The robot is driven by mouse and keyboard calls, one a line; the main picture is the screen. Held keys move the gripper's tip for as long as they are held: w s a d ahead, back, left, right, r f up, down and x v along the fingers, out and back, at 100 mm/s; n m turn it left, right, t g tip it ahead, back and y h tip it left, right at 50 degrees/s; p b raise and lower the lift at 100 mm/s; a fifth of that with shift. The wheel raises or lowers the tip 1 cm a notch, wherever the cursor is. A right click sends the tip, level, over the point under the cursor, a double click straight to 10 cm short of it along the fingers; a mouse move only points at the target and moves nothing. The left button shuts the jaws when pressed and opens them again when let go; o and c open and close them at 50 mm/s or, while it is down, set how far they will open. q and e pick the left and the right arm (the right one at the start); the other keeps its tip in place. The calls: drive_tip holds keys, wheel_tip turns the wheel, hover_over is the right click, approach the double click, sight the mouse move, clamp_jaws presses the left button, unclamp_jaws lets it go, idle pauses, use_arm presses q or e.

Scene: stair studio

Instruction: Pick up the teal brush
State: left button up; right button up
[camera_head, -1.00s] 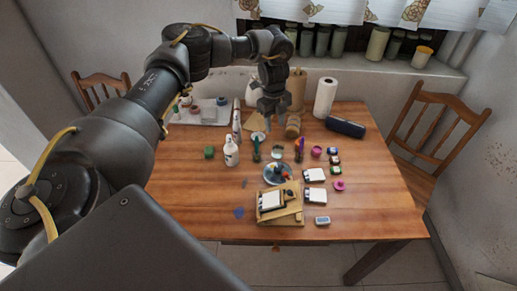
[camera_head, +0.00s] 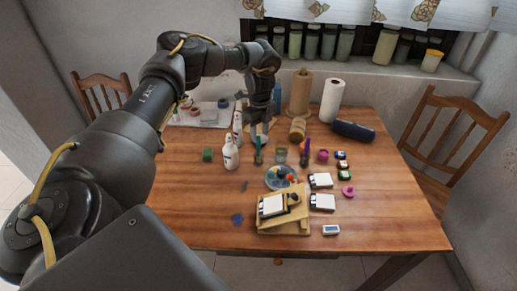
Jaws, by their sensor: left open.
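The teal brush (camera_head: 259,156) stands upright among the small things near the middle of the table, with a white bottle to its left. My left gripper (camera_head: 259,133) points down just above and behind the brush in the picture. It is open and appears empty. The gripper partly covers the area behind the brush, and I cannot tell whether its fingers touch the brush's top. My right gripper is not in view.
The white bottle (camera_head: 231,154) stands close on the left. A purple brush (camera_head: 306,148) and a glass jar (camera_head: 281,154) are on the right. Paper rolls (camera_head: 332,101) stand behind. A wooden easel box (camera_head: 283,222) lies in front. The table's left front is mostly clear.

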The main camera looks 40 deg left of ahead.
use_arm(q)
drive_tip(key=shift+f, duration=0.3)
drive_tip(key=p, duration=0.2)
hover_over(258, 154)
drive_tip(key=f, duration=0.4)
drive_tip(key=shift+w+a+f, duration=0.25)
drive_tip(key=shift+w+f, duration=0.05)
drive_tip(key=shift+w, duration=0.05)
drive_tip(key=shift+f, duration=0.3)
drive_tip(key=shift+c, duration=0.3)
clamp_jaws()
